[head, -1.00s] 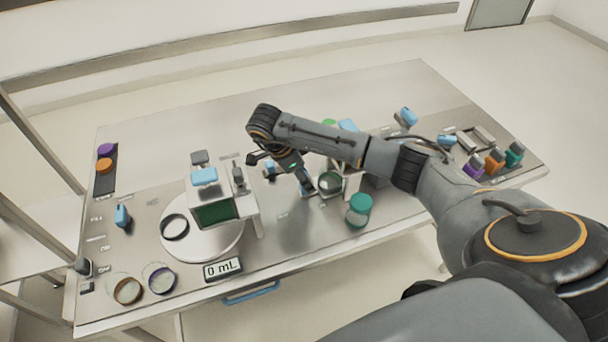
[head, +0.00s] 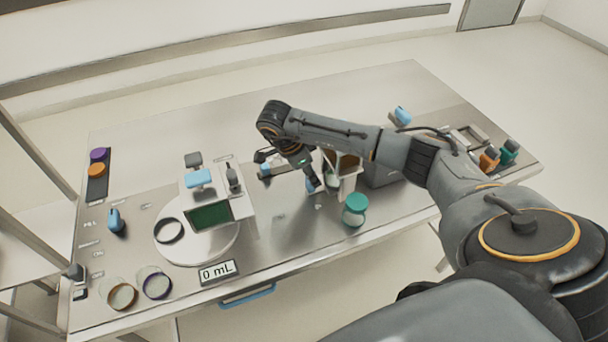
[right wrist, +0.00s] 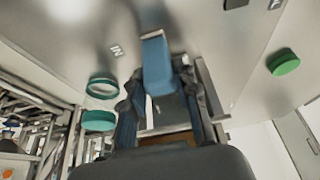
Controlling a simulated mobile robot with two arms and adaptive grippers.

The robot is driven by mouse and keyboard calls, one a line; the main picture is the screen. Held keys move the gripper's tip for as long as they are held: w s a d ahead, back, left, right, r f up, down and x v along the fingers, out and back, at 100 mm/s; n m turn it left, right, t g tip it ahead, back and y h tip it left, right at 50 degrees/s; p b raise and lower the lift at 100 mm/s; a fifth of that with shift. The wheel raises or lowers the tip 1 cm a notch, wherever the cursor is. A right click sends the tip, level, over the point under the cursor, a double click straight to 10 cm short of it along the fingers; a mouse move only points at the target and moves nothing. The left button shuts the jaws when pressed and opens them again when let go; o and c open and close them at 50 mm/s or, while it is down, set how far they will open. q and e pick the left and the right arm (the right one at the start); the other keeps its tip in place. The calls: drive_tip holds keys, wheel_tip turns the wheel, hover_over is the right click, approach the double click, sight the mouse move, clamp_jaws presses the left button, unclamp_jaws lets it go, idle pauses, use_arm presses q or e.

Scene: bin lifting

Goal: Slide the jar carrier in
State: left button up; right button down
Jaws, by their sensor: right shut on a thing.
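My right gripper (head: 314,183) reaches down beside a small white-framed station (head: 350,184) right of the table's middle. It is shut on a blue handle (right wrist: 157,66), which shows between the fingers in the right wrist view. The handle appears to belong to the jar carrier, but my gripper and arm hide most of the carrier. Something brown shows inside the station's frame. A jar with a teal lid (head: 355,203) stands upright in front of the station, apart from the gripper. My left gripper is out of view.
A white device with a green screen (head: 210,216) stands left on a round plate, behind a "0 mL" display (head: 219,272). Two open jars (head: 154,283) stand at the front left. Orange (head: 489,159) and teal handled items are at the right.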

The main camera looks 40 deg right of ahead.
drive_tip(key=shift+d, duration=0.2)
drive_tip(key=c, duration=1.2)
unclamp_jaws()
drive_tip(key=shift+o, duration=1)
drive_tip(key=shift+d, duration=0.15)
drive_tip(key=shift+a+r, duration=0.2)
drive_tip(key=v, duration=1.1)
drive_tip(key=shift+r, duration=0.25)
drive_tip(key=shift+a, duration=0.1)
